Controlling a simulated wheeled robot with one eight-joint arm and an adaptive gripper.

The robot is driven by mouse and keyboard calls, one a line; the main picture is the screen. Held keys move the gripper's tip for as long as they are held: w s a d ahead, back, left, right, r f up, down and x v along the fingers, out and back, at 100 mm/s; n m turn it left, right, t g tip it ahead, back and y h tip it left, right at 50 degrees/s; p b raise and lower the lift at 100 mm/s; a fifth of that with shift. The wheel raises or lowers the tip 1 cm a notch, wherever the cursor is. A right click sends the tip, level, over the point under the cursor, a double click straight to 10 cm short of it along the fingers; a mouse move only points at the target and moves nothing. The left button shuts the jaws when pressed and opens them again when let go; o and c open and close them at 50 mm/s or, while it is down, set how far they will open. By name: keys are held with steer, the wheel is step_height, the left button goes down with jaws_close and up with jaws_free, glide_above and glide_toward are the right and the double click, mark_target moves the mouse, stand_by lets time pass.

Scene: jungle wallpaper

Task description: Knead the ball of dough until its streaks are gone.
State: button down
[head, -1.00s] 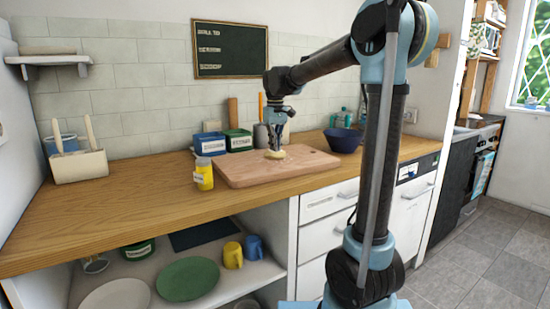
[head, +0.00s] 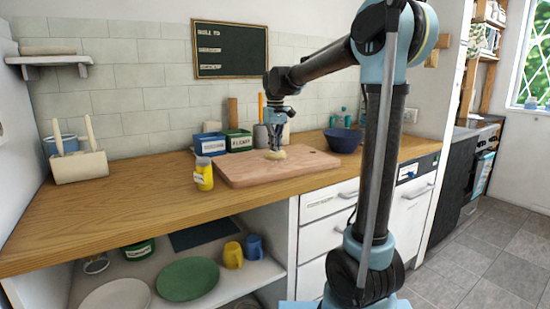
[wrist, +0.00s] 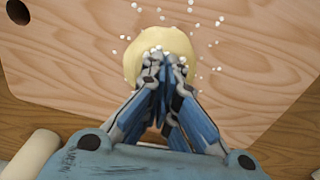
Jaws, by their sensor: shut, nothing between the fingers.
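The ball of dough (head: 275,155) sits on the wooden board (head: 235,178) on the counter. In the wrist view the dough (wrist: 160,42) is pale yellow and rounded, with no clear streaks on the part that shows. My gripper (head: 276,147) points down over it. In the wrist view my gripper (wrist: 164,65) has its fingers together, with the tips at the dough's near edge. They hide that part of the dough. I cannot tell how hard they press. Small white specks lie on and around the dough.
A yellow jar (head: 204,174) stands by the board's left edge. A blue tub (head: 210,144) and a green tub (head: 238,140) stand behind it. A dark blue bowl (head: 343,140) is at the right. The counter's left front (head: 110,215) is clear.

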stand_by(0.5)
steer(key=shift+r, duration=0.7)
steer(key=shift+s+f, duration=0.1)
steer(key=shift+f, duration=0.7)
stand_by(1.4)
steer(key=shift+r, duration=0.75)
steer(key=shift+r, duration=0.15)
steer(key=shift+r, duration=2.15)
